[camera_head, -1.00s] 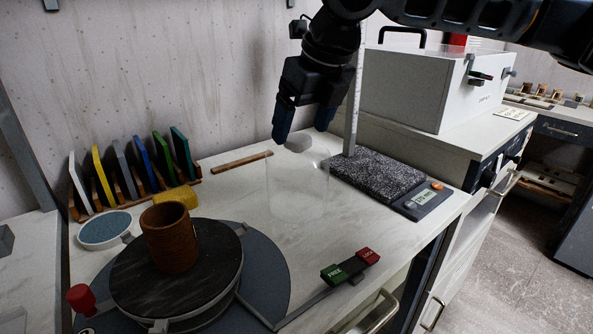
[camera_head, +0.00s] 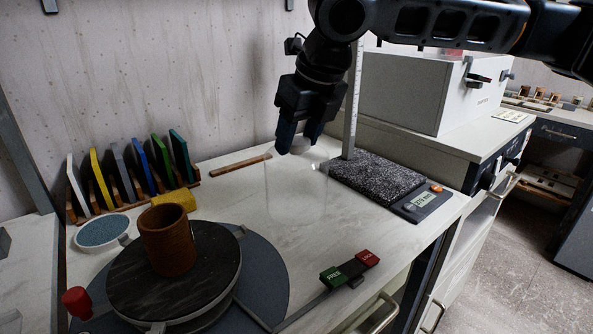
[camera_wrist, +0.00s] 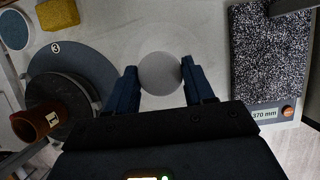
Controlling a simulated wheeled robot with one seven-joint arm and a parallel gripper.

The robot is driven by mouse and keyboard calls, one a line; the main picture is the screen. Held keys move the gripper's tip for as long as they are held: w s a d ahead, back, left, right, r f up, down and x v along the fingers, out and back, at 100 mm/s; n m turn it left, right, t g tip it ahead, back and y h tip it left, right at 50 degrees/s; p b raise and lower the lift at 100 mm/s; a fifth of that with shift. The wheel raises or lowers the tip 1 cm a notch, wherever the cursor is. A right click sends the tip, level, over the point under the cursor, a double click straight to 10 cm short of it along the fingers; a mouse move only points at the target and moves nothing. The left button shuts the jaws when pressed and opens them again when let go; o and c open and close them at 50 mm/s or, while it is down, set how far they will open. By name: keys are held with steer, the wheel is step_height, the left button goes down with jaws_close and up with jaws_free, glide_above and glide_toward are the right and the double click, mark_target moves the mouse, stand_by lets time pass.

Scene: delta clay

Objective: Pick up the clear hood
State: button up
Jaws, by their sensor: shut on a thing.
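The clear hood's pale grey round knob (camera_head: 300,147) shows between my fingertips, above the worktop left of the speckled slab. The hood's see-through body is almost invisible now, so I cannot tell where its lower rim is or whether it touches the worktop. My gripper (camera_head: 297,138) points down and is shut on the knob. In the wrist view the knob (camera_wrist: 160,73) sits between the two dark blue fingers of my gripper (camera_wrist: 160,82).
A brown clay pot (camera_head: 168,240) stands on a dark turntable (camera_head: 215,275) at front left. A speckled slab (camera_head: 375,182) with a display and an upright ruler (camera_head: 352,105) stands close right of my gripper. Coloured tiles (camera_head: 143,165) stand in a back-left rack.

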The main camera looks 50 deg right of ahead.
jaws_close()
steer(key=shift+r, duration=0.1)
